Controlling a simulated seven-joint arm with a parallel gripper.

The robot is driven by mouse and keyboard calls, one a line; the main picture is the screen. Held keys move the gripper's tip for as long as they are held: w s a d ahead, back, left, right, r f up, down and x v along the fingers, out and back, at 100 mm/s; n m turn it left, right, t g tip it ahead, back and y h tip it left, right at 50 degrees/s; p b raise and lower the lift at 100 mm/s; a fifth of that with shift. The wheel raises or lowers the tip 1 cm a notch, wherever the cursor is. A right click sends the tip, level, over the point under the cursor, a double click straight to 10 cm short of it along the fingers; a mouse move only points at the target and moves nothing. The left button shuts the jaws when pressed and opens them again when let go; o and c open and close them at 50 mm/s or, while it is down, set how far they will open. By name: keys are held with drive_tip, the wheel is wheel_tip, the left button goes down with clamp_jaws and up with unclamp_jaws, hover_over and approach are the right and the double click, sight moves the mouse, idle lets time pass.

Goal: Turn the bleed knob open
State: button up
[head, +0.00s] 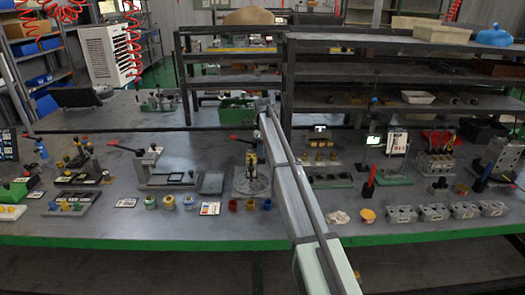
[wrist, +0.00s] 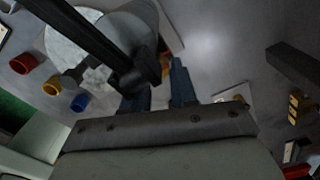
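I cannot pick out the bleed knob for certain in either view. Several grey metal valve blocks (head: 433,212) stand in a row at the front right of the bench, with small dark openings. In the wrist view my gripper (wrist: 160,84) shows two dark fingers a little apart, with no object clearly held between them. They are above the bench near a round grey plate (wrist: 72,62), and a dark bar crosses the view beside them. In the head view my arm hides part of the middle of the bench, and my fingers cannot be made out.
A round-plate fixture (head: 252,185) stands left of my arm. Red (head: 233,205), yellow (head: 250,205) and blue (head: 267,204) cups are in front of it. Dark shelving (head: 385,75) rises behind. The front edge is green.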

clamp_jaws()
drive_tip(key=n, duration=0.4)
drive_tip(key=shift+n, duration=0.4)
drive_tip(key=shift+w+n, duration=0.1)
drive_tip(key=shift+n, duration=1.8)
drive_tip(key=shift+o, duration=2.1)
unclamp_jaws()
